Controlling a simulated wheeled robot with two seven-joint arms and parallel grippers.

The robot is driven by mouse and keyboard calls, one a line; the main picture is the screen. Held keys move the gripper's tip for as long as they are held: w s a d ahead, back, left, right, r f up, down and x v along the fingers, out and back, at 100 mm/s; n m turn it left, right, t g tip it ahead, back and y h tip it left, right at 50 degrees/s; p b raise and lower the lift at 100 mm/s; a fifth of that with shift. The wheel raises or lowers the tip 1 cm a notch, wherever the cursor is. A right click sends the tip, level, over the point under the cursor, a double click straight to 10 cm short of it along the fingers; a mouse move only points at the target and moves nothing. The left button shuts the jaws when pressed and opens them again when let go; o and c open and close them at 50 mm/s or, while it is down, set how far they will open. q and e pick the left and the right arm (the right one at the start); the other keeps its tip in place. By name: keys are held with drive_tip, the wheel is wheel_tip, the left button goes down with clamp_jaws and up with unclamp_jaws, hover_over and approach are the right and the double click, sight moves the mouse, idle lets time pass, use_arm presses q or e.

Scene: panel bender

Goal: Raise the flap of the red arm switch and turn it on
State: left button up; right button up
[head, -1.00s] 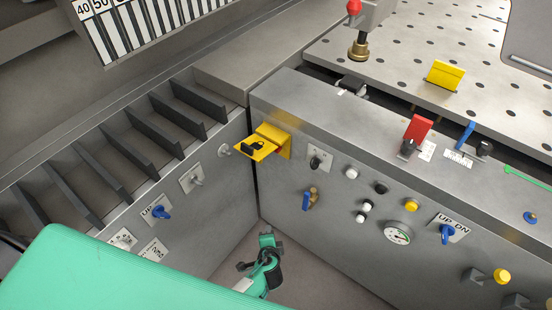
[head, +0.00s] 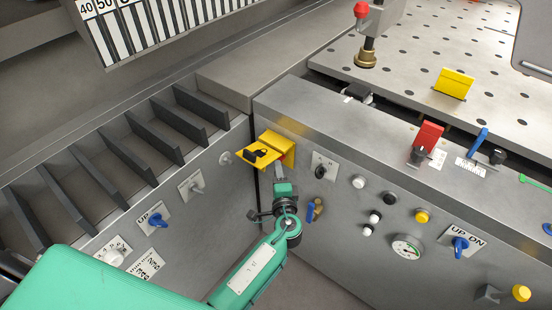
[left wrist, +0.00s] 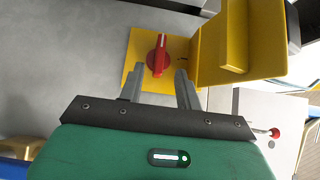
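A red flap (head: 429,136) stands up on the top of the right-hand console, with a dark knob (head: 417,156) in front of it. A separate red rotary knob (left wrist: 158,54) sits on a yellow plate in the left wrist view. In the head view a yellow bracket (head: 277,147) on the console front carries a black padlock-like piece (head: 256,155). My left gripper (head: 281,178) is just below that bracket, far left of the red flap. In the left wrist view its two fingers (left wrist: 159,86) are apart, with the red knob beyond and nothing between them. My right gripper is out of view.
The console front has blue handles, a gauge (head: 406,248), buttons and a yellow knob (head: 522,293). A slatted panel (head: 153,135) is at left. A yellow wall (left wrist: 235,40) stands right of the red knob in the left wrist view.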

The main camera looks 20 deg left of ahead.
use_arm(q)
drive_tip(key=x, duration=0.5)
drive_tip(key=shift+w+p, duration=0.1)
drive_tip(key=shift+p, duration=0.2)
clamp_jaws()
